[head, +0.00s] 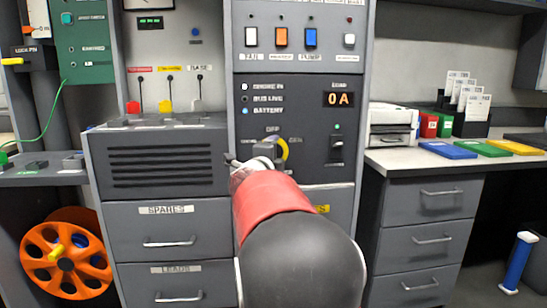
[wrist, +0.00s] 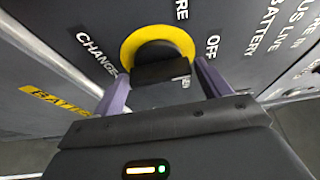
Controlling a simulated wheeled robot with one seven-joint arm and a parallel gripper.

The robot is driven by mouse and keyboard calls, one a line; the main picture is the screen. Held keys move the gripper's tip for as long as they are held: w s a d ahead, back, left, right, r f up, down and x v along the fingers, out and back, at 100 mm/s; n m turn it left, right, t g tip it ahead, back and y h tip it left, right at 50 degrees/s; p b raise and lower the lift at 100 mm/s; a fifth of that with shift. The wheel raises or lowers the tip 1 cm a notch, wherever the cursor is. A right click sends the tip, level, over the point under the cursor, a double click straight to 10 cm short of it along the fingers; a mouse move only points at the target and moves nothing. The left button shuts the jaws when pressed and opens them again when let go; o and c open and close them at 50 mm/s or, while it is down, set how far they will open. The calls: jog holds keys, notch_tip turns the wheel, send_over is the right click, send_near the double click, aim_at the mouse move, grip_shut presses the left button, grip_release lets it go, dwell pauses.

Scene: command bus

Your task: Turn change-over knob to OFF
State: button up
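The change-over knob (wrist: 158,54) is black, inside a yellow ring on the dark grey panel. In the head view the ring (head: 282,149) shows beside the end of my arm, which hides part of the knob. The OFF label (wrist: 212,46) is to the right of the ring in the wrist view and above it in the head view. My gripper (wrist: 163,72) is at the knob, with one purple finger on each side of its dark handle. I cannot tell whether the fingers touch it. In the head view my gripper (head: 258,158) is largely hidden by the wrist.
A lever switch (head: 337,143) and a lit display reading 0 A (head: 339,99) are right of the knob. Coloured switches (head: 281,38) line the panel above. A louvred grey unit (head: 160,160) stands close on the left, and a desk (head: 400,158) on the right.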

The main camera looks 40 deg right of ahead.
jog(key=shift+o, duration=0.9)
jog(key=v, duration=0.8)
